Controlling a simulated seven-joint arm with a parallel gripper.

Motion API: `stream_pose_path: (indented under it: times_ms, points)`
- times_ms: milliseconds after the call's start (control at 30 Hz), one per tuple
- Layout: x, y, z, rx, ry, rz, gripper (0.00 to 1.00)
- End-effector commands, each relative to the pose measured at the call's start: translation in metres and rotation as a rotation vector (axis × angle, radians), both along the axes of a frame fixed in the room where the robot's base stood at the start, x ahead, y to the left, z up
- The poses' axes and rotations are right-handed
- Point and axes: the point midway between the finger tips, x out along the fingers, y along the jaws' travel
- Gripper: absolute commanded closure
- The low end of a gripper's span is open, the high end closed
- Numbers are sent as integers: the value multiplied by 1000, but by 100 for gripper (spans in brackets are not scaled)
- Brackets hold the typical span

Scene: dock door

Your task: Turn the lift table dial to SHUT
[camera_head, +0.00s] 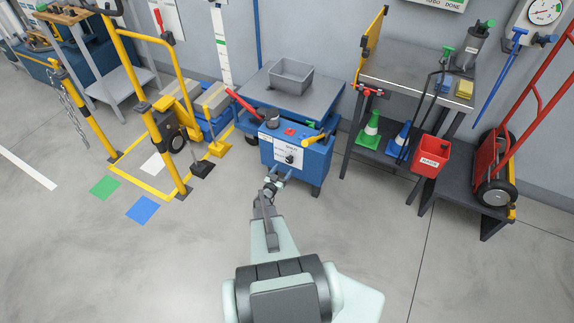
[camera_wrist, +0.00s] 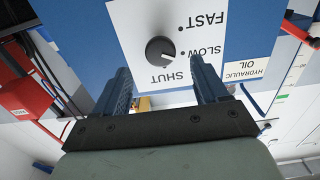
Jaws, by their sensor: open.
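The lift table dial is a round black knob (camera_wrist: 160,49) on a white plate (camera_wrist: 130,22) marked FAST, SLOW and SHUT, which appears upside down in the wrist view. A small light mark on the knob's lower right points roughly toward SLOW; its exact setting is hard to tell. In the head view the dial (camera_head: 290,158) is on the front of the blue lift table (camera_head: 318,160). My gripper (camera_wrist: 160,82) is open, its two fingers wide apart and pointing at the panel. The knob lies between their lines, beyond the tips, with nothing held.
A HYDRAULIC OIL label (camera_wrist: 245,70) is beside the plate. A grey bin (camera_head: 290,76) sits on the lift table. The floor in front is clear.

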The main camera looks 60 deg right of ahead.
Motion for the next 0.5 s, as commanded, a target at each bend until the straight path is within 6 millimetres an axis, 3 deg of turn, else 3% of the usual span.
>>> stream_pose_path:
  times_ms: [200, 500]
  points:
    - [0, -35, -1, -1, -1, -1, 27]
    - [0, -55, 0, 1, 0, 1, 27]
